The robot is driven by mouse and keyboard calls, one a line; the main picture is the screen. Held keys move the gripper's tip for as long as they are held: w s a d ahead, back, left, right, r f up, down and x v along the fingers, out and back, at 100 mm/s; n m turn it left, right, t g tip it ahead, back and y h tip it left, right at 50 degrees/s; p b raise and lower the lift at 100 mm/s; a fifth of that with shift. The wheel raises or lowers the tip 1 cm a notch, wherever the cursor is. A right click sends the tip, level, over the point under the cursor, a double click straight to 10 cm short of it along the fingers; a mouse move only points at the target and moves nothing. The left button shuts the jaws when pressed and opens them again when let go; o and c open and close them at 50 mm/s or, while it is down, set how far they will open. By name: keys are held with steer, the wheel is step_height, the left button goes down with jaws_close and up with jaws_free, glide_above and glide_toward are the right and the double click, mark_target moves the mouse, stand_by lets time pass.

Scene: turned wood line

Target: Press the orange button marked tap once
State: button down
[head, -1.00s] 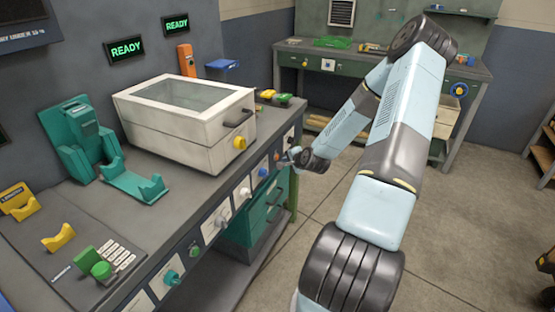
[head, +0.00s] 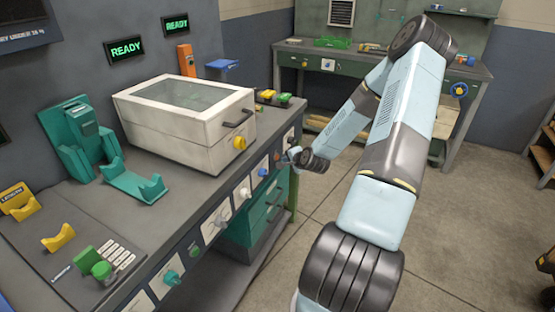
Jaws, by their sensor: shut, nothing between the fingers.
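My gripper (head: 284,158) is at the front panel of the grey bench, close to the panel's far right end. It is small in the view, and its fingers look shut and empty. The row of controls on the panel runs up to my gripper. I cannot make out the orange button or its tap marking clearly; the fingertips and wrist cover part of that end of the panel. I cannot tell whether the fingertips touch anything. A blue control (head: 263,172) sits on the panel just left of my gripper.
A white box with a glass lid (head: 180,140) and a yellow knob (head: 239,143) stands on the bench. Two wall displays (head: 126,49) read READY. Open floor lies to the right.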

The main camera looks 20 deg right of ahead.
steer(key=shift+w+a, duration=0.1)
stand_by(0.5)
steer(key=shift+w+a+r, duration=0.1)
steer(key=shift+w+a, duration=0.1)
steer(key=shift+w, duration=0.1)
steer(key=shift+w+a, duration=0.2)
steer(key=shift+w, duration=0.1)
stand_by(0.8)
steer(key=shift+s+d, duration=0.1)
steer(key=shift+s, duration=0.05)
steer(key=shift+s+d, duration=0.4)
steer(key=shift+s, duration=0.1)
steer(key=shift+s, duration=0.1)
stand_by(0.3)
steer(key=s+d, duration=0.1)
steer(key=s, duration=0.1)
steer(key=s+d, duration=0.1)
steer(key=d, duration=0.1)
steer(key=shift+s, duration=0.4)
stand_by(0.7)
